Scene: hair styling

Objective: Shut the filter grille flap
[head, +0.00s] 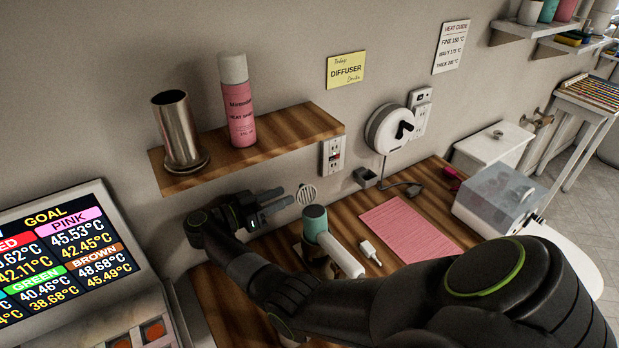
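The hair dryer (344,257) lies on the wooden counter, with a teal barrel end and a pale handle pointing to the lower right. The filter grille flap (306,194), a small round slatted disc, stands raised behind the teal end, apart from its face. My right gripper (288,196) is just left of the flap, its two dark fingers spread with a gap between them and nothing seen in it. The fingertips point at the flap; I cannot tell whether they touch it. My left gripper is not in view.
A wooden shelf (270,138) with a metal cup (178,130) and pink spray can (238,105) overhangs the counter. A pink mat (410,228), white plug (370,252) and clear-lidded box (497,195) lie right. A temperature display (60,250) stands left.

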